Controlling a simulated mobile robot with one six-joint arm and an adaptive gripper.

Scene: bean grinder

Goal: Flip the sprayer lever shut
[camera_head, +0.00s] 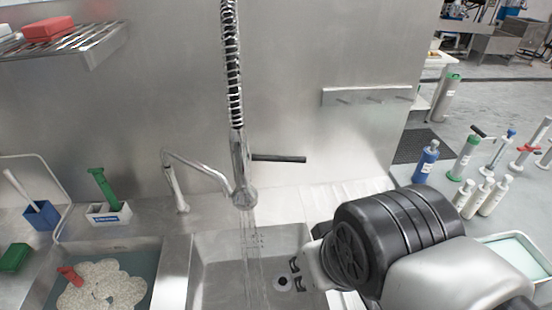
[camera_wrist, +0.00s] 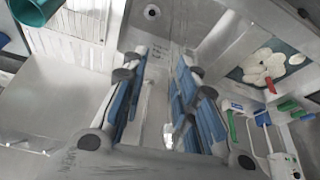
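The sprayer (camera_head: 241,180) hangs from a coiled spring hose in front of the steel wall in the head view. Its black lever (camera_head: 280,158) sticks out to the right, roughly level. Thin streams of water (camera_head: 251,245) fall from its nozzle into the sink. My gripper (camera_head: 297,273) is over the right side of the sink, below and to the right of the lever, and apart from it. In the wrist view its blue-padded fingers (camera_wrist: 160,105) stand apart with no solid object held between them. I cannot make out the lever in the wrist view.
The right sink basin (camera_head: 215,262) has a drain (camera_head: 282,283). The left basin holds whitish foam (camera_head: 104,288) and a red-handled item (camera_head: 70,275). A thin curved faucet (camera_head: 195,165) stands beside the sprayer. A hook rail (camera_head: 367,95) is on the wall; bottles (camera_head: 426,160) stand at right.

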